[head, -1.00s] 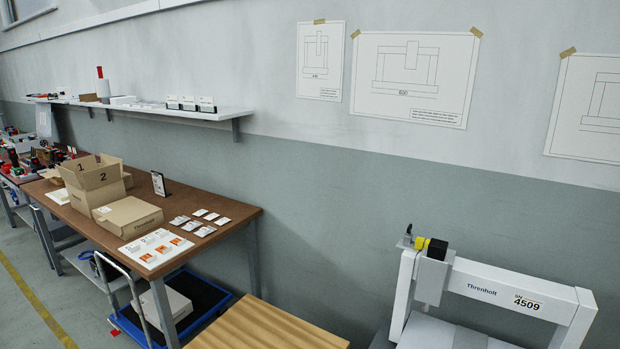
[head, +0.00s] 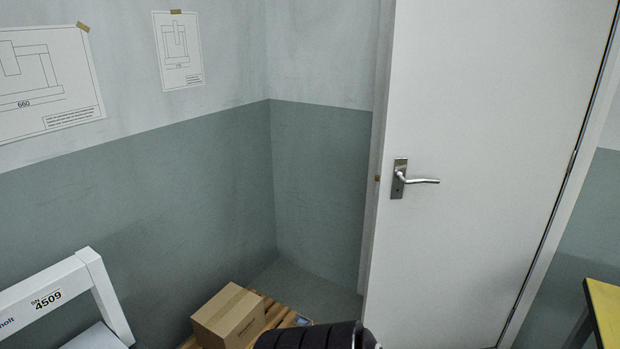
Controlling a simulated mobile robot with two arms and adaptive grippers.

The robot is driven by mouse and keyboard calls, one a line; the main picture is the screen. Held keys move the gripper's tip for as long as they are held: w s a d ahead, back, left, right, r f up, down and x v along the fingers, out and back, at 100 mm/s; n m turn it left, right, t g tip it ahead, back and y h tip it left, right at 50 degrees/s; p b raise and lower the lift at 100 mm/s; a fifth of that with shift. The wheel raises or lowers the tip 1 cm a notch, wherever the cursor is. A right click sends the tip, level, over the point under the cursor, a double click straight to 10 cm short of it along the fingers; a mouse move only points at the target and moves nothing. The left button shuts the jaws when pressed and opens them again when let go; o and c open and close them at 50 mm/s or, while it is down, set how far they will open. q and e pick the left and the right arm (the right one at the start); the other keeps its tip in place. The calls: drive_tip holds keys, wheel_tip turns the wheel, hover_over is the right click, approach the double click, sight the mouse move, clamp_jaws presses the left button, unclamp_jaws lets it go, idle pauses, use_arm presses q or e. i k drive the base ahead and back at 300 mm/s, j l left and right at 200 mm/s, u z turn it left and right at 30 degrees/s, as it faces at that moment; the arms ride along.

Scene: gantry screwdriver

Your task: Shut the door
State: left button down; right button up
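The white door (head: 480,120) fills the right part of the head view. Its silver lever handle (head: 415,181) is on the left side of the door face, with the lever pointing right. A small brass-coloured latch part shows at the door's left edge. The door's lower left edge reaches nearer to me than the foot of the pale frame strip behind it, so the door appears to stand ajar into the room. The door's bottom is cut off by the picture. Neither of my grippers is in view.
A cardboard box (head: 228,317) sits on a wooden pallet (head: 278,314) left of the door. A white gantry frame (head: 106,295) stands at lower left. A yellow-topped table (head: 605,305) is at the right edge. A black ribbed shape at bottom centre is unclear.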

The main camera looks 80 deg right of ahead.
sight(490, 99)
drive_tip(key=z, duration=3.65)
